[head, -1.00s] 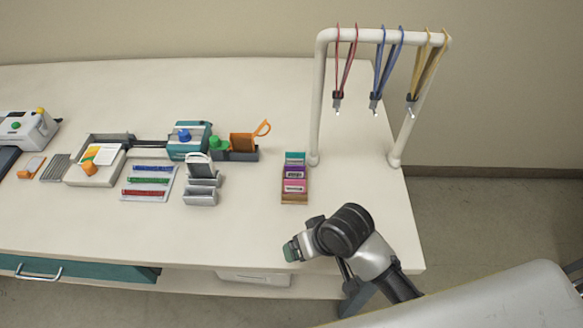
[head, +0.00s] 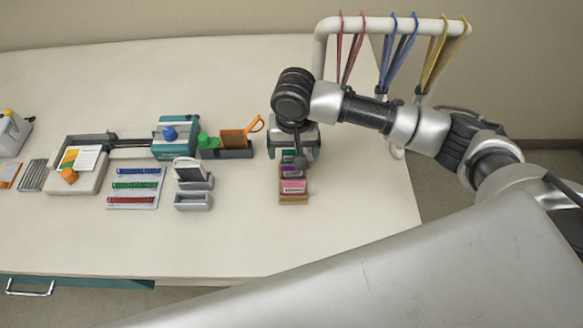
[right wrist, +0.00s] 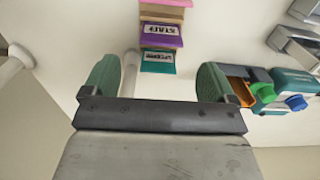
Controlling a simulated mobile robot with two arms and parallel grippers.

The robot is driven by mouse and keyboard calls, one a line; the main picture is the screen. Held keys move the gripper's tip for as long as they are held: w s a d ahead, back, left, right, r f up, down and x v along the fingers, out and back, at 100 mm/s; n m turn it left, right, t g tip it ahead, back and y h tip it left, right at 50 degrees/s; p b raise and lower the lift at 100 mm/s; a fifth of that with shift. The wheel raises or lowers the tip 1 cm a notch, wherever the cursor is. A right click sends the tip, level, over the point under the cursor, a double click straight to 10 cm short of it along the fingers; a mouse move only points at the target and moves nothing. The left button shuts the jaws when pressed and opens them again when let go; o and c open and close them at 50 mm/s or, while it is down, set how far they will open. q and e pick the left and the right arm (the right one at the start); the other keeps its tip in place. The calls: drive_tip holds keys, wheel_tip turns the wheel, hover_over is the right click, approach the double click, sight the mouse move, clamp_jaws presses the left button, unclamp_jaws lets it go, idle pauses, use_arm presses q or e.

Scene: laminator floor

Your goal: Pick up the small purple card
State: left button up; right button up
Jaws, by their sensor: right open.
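The small purple card (head: 293,172) stands in the middle slot of a small wooden card holder (head: 293,202), between a teal card (head: 288,156) and a pink card (head: 293,187). My right gripper (head: 295,158) is over the back end of the holder and partly hides the cards. In the right wrist view its green fingers (right wrist: 160,90) are wide apart with nothing between them. My left gripper is not in view.
A white rack (head: 318,50) with red, blue and yellow lanyards stands behind my right arm. Left of the holder are an orange-and-green organizer (head: 235,153), a grey stand (head: 192,185) and a strip tray (head: 134,188). The table front is clear.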

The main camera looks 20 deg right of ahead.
sight(293, 171)
drive_tip(key=shift+s+a+f+p, duration=0.1)
drive_tip(key=shift+f+p, duration=0.15)
drive_tip(key=shift+f, duration=1.15)
drive_tip(key=shift+s+f+p, duration=0.15)
drive_tip(key=shift+f+p, duration=0.05)
drive_tip(key=shift+f, duration=1.15)
drive_tip(key=shift+s+a+f+p, duration=0.1)
drive_tip(key=shift+f+p, duration=0.15)
drive_tip(key=shift+f, duration=1.15)
drive_tip(key=c, duration=1)
